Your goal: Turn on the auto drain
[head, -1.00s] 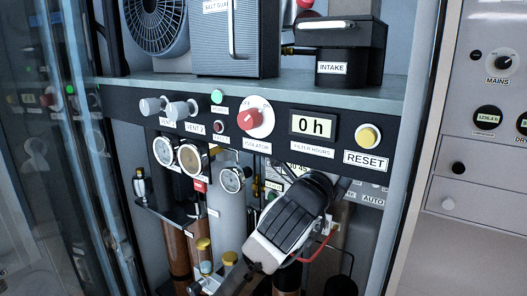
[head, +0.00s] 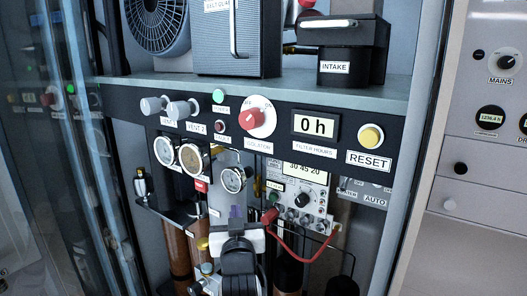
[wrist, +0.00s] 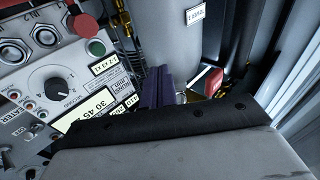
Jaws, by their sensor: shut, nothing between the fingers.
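A white control box (head: 322,208) with a lit display (head: 304,170) reading "30 45 20", a green button (head: 274,197) and a black knob (head: 302,199) sits below the shelf panel. A partly cut-off "AUTO" label (head: 375,202) shows to its right; I cannot tell which control it belongs to. My gripper's purple fingers (head: 236,212) are shut and empty, left of the box, also in the wrist view (wrist: 157,86).
A grey cylinder (wrist: 165,35) stands ahead of the fingers, with a red-handled part (wrist: 207,80) to their right. Gauges (head: 195,158) hang at left. A red cable (head: 305,258) loops below the box. The isolator knob (head: 252,120) and RESET button (head: 370,136) are above.

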